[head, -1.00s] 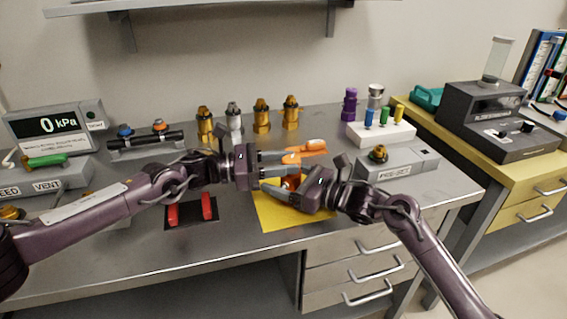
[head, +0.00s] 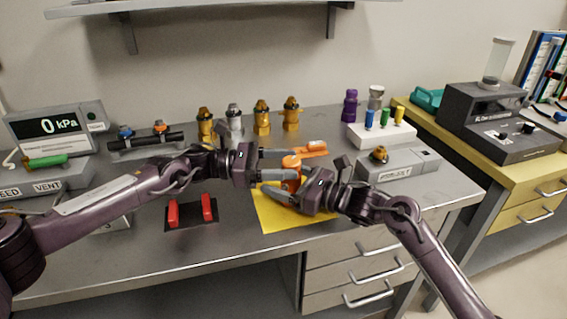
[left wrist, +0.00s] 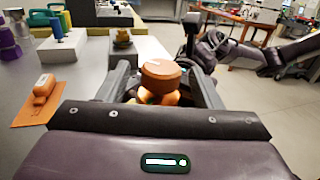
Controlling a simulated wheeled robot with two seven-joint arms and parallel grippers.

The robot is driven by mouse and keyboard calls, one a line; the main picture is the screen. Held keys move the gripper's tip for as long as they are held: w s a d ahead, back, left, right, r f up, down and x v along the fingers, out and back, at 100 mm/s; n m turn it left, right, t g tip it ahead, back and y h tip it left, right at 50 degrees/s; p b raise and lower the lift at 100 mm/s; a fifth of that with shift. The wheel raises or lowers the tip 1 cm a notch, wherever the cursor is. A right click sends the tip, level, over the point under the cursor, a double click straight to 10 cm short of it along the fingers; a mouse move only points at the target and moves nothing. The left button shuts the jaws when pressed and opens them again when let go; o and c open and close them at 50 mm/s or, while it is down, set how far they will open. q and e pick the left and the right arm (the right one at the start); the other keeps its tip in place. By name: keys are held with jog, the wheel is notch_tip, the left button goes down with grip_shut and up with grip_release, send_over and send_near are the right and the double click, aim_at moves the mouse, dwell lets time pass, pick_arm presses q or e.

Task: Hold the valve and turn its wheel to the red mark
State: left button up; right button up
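The orange valve (head: 291,173) is between my two grippers above the yellow mat (head: 283,222). In the left wrist view its round orange wheel (left wrist: 163,72) is on top, with a small pale mark near its edge; I cannot make out a red mark. My left gripper (head: 277,165) is open, its fingers on both sides of the wheel, with narrow gaps. My right gripper (head: 285,187) comes from the right, lower down, and appears shut on the valve's body; its far finger is mostly hidden.
An orange piece (head: 315,146) lies on an orange pad behind the valve. A black pad with two red blocks (head: 207,208) lies to the left. Several brass and silver fittings (head: 262,117) stand at the back. A grey box (head: 400,164) stands at right.

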pick_arm(q)
jog(key=a, duration=1.2)
jog(key=shift+s, duration=0.2)
pick_arm(e)
jog(key=o, duration=1.5)
